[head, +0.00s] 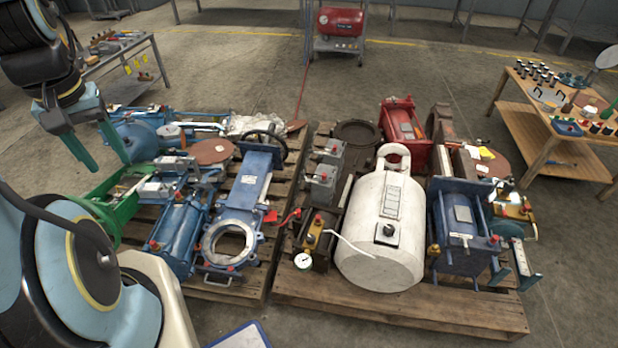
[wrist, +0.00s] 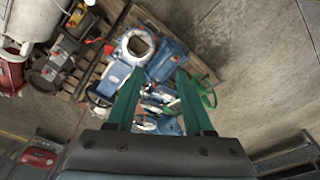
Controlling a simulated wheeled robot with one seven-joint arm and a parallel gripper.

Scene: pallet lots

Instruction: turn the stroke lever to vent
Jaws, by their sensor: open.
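My gripper (head: 112,168) is open and empty, its two teal fingers pointing down above the left pallet in the head view. The wrist view shows the open gripper (wrist: 159,74) high over the blue and green equipment. I cannot tell for sure which part is the stroke lever. A red-ended lever (head: 289,216) stands beside a brass block (head: 315,231) on the right pallet. A pale bent rod (head: 352,243) reaches from near this block across the white tank. Other small red knobs sit on grey boxes (head: 323,180) and other units. No vent marking is readable. My gripper touches none of these.
The white tank (head: 383,225) stands on the right pallet (head: 400,310). A blue gate valve (head: 241,205) and a blue cylinder (head: 176,232) crowd the left pallet (head: 215,285). A round gauge (head: 303,261) is at the right pallet's front. A wooden table (head: 552,139) stands right; open floor lies behind.

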